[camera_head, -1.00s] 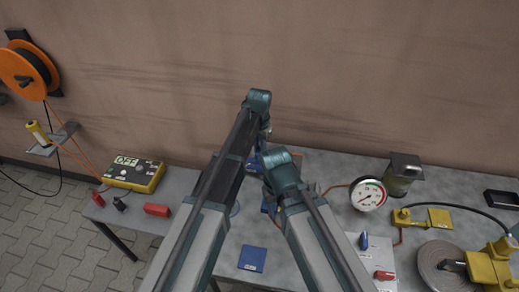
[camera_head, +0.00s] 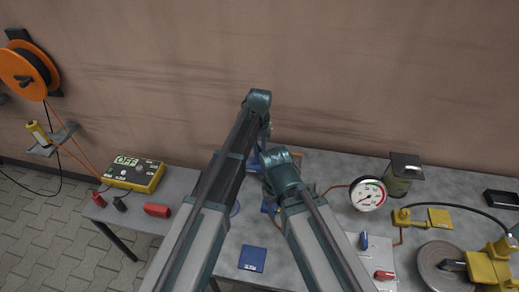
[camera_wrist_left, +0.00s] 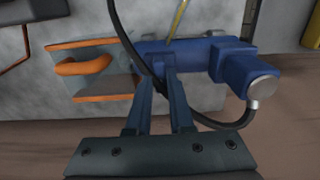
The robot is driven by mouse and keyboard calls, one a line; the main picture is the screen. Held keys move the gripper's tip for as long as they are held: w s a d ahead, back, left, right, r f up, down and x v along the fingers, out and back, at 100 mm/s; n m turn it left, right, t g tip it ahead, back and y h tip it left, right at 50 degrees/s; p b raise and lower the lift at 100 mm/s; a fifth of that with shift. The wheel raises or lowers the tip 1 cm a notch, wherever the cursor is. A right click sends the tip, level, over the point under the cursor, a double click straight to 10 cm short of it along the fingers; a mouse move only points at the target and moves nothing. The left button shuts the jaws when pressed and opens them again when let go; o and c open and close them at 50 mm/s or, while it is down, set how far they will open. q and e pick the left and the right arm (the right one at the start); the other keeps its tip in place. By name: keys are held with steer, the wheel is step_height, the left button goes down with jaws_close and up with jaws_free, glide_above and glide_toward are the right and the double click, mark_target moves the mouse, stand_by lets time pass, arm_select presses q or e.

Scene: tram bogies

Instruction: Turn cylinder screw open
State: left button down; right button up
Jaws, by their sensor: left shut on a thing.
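The blue cylinder unit (camera_wrist_left: 190,52) lies across the upper middle of the left wrist view, with a silver round cap (camera_wrist_left: 263,90) at its right end. My left gripper (camera_wrist_left: 158,66) has its fingertips against the cylinder body and is shut on a small part there, which I take to be the cylinder screw. The fingers and a black hose (camera_wrist_left: 142,60) hide that part. In the head view my arms cover most of the blue unit (camera_head: 268,207) and the left fingers.
An orange-edged bracket (camera_wrist_left: 88,68) is left of the fingers in the wrist view. A pressure gauge (camera_head: 368,193), a dark-lidded jar (camera_head: 402,177) and yellow fittings stand right on the bench. A blue plate (camera_head: 252,258) lies in front. A yellow meter (camera_head: 133,174) reading OFF is left.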

mark_target(259, 151)
arm_select(q)
steer(key=c, duration=0.8)
jaws_free()
steer(key=shift+r, duration=0.1)
step_height(259, 151, up, 14)
steer(key=p, duration=1.3)
steer(key=shift+p, duration=0.4)
steer(key=shift+f, duration=0.2)
